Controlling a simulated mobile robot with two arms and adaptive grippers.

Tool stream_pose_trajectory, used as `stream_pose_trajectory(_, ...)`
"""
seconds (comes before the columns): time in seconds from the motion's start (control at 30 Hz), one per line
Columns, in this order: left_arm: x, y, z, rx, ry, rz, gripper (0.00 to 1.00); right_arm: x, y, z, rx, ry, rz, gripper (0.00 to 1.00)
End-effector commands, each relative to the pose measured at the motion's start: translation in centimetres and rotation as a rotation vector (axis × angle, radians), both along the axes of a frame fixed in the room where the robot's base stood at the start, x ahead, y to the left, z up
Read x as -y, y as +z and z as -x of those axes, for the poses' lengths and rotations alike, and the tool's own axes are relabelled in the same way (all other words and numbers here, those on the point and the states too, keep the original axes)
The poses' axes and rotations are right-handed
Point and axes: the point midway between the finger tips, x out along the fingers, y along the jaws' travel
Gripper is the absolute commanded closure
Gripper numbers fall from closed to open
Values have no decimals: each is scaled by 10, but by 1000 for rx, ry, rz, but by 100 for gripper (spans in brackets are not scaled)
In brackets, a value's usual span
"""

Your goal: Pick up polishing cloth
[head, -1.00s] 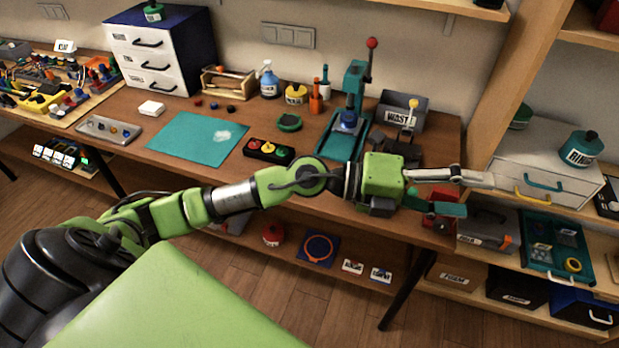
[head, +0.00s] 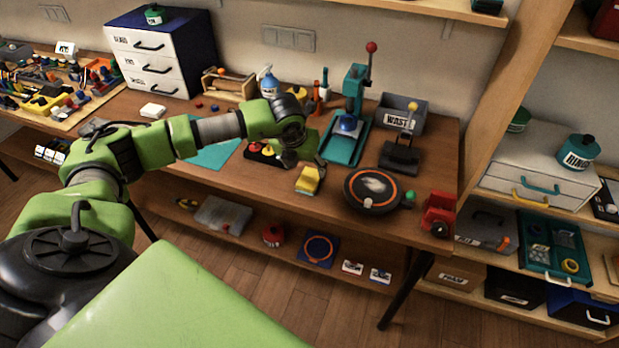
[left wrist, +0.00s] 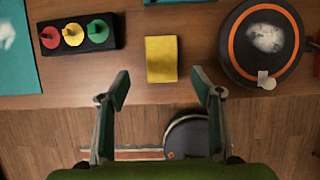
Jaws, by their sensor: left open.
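A yellow folded cloth (head: 308,181), which I take to be the polishing cloth, lies flat near the front edge of the wooden workbench (head: 345,228). My left gripper (head: 303,158) points down close to it, partly hidden by its own wrist in the head view. In the left wrist view the cloth (left wrist: 161,59) shows whole, ahead of the open left gripper (left wrist: 161,88) and roughly centred between its fingers. Nothing is between the fingers, and they look apart from the cloth. My right gripper is not in view.
A black round plate with an orange ring (head: 373,190) lies right of the cloth. A black block with red, yellow and green knobs (left wrist: 76,34) lies left of it. A teal press (head: 347,144) and a waste bin (head: 402,117) stand behind. Bare bench surrounds the cloth.

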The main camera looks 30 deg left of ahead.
Motion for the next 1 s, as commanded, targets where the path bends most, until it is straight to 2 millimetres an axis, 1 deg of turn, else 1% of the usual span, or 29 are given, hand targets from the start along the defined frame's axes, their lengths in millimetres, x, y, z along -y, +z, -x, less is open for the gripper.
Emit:
stream_pose_trajectory(0.03,0,-6,-3,-4,1,1,40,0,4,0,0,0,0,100)
stream_pose_trajectory(0.1,0,-15,-6,-2,0,3,40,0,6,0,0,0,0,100)
stream_pose_trajectory(0.27,-1,-24,-10,-1,-3,1,40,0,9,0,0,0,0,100)
stream_pose_trajectory(0.37,-1,-30,-12,-1,-2,3,40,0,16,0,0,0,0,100)
stream_pose_trajectory(0.53,-1,-51,-19,-4,-1,1,40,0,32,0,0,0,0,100)
stream_pose_trajectory(0.6,-2,-61,-23,-2,-1,3,40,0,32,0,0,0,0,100)
stream_pose_trajectory(0.7,-4,-68,-26,-2,-1,2,40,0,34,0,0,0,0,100)
stream_pose_trajectory(0.83,-4,-72,-27,1,-2,2,40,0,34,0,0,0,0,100)
stream_pose_trajectory(1.0,-4,-72,-27,1,-2,2,40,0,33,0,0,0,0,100)
